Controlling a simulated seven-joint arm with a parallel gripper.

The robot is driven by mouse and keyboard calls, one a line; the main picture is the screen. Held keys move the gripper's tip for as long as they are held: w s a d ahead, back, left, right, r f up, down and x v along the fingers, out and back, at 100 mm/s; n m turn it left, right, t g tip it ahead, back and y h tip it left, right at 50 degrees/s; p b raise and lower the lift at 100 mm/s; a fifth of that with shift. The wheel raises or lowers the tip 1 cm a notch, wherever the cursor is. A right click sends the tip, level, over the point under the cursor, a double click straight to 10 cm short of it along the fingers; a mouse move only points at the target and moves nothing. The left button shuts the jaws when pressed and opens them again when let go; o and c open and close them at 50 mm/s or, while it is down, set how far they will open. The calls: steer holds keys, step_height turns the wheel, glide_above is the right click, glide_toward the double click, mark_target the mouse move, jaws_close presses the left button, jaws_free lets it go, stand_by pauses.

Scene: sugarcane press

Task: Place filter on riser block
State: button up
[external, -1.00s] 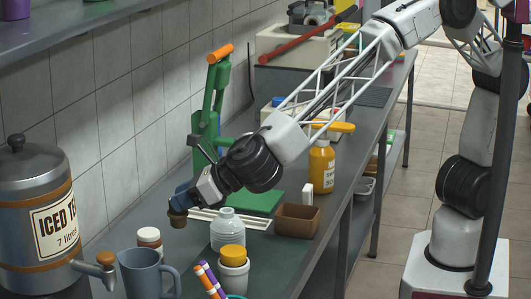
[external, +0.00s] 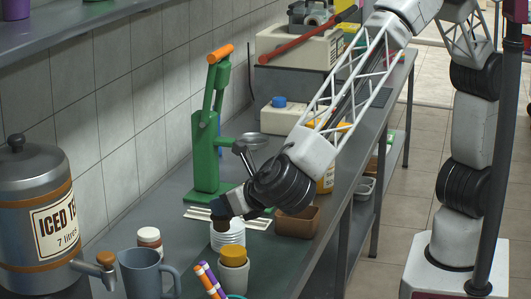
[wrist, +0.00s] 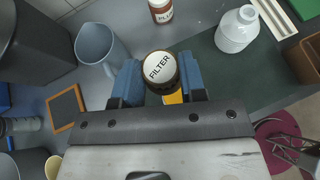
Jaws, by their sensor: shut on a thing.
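My gripper (external: 221,214) is shut on the filter (wrist: 160,67), a small round brown-sided thing with a white top lettered "FILTER". In the wrist view the filter sits between the two blue fingers (wrist: 160,82). In the external view the filter (external: 219,224) is a small dark shape under the gripper, in front of the white bottle (external: 228,236) in the picture. The gap below it cannot be judged. I cannot make out a riser block for certain in either view.
A green press (external: 205,150) stands by the wall. A brown box (external: 297,222), a yellow-lidded cup (external: 233,256), a blue-grey mug (external: 149,274), a small jar (external: 149,238) and a large drink urn (external: 38,215) crowd the counter. A dark mat (wrist: 210,62) has bare patches.

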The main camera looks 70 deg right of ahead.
steer(key=shift+s+d+f+m+h, duration=0.1)
steer(key=shift+s+d+m+h, duration=0.15)
steer(key=shift+s, duration=0.3)
steer(key=shift+s+d+f+m+h, duration=0.1)
steer(key=shift+s+d+m+h, duration=0.15)
steer(key=shift+s, duration=0.3)
glide_above(238, 252)
steer(key=shift+a+f, duration=0.1)
steer(key=shift+f, duration=2.35)
steer(key=shift+f, duration=0.1)
steer(key=o, duration=0.9)
